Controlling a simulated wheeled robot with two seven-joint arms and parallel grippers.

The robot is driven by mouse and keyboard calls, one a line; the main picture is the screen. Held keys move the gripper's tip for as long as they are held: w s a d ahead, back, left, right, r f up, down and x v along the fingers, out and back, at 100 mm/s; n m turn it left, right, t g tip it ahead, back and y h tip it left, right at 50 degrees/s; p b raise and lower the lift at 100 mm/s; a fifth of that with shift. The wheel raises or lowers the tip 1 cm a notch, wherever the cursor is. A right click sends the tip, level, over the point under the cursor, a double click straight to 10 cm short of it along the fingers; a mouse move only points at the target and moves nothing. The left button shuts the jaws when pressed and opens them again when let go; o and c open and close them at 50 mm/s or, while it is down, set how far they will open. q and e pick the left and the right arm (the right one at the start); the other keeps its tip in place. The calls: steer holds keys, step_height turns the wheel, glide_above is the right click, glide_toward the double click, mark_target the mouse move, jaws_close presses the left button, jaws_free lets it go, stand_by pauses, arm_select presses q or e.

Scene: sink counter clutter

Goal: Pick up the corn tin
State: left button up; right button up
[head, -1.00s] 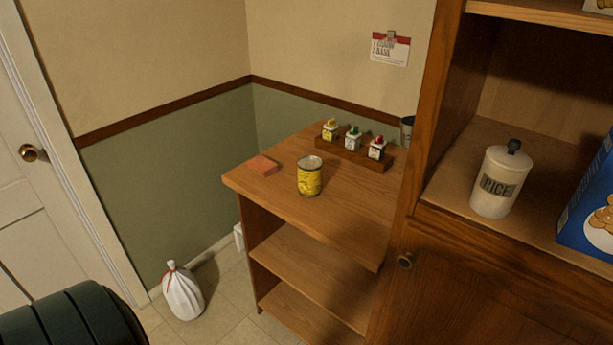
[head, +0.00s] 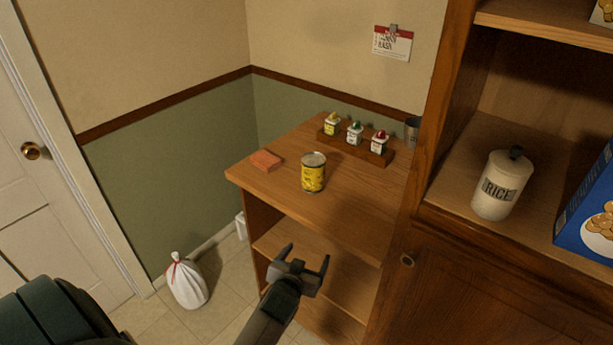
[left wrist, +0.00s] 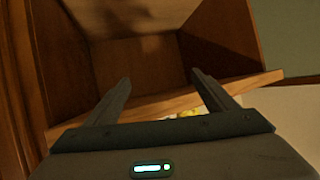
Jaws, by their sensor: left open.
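The corn tin (head: 313,173) is a yellow can with a metal lid, standing upright on the wooden counter top (head: 268,186) in the head view. My left gripper (head: 307,258) is open and empty, in front of the shelf unit and below the level of the top. It is apart from the tin. In the left wrist view the two fingers of the left gripper (left wrist: 161,88) are spread, with the wooden board's edge beyond them. A small yellow patch shows between the fingers there; I cannot tell what it is. My right gripper is not in view.
An orange sponge-like block (head: 266,160) lies left of the tin. A wooden rack (head: 378,156) with several small bottles stands behind it. A tall cabinet (head: 440,110) with a rice canister (head: 501,185) rises at right. A white bag (head: 187,281) stands on the floor.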

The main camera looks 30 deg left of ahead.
arm_select(q)
steer(key=w+a+r+n+t+y, duration=0.1)
steer(key=w+r, duration=0.3)
steer(key=r, duration=0.4)
steer(key=w+a+r+n+t+y, duration=0.1)
steer(key=w+a+r+t, duration=0.2)
steer(key=r, duration=0.5)
steer(key=shift+w+a+t+y, duration=0.3)
steer(key=shift+w+a, duration=0.2)
steer(key=shift+a, duration=0.3)
steer(key=shift+r, duration=0.1)
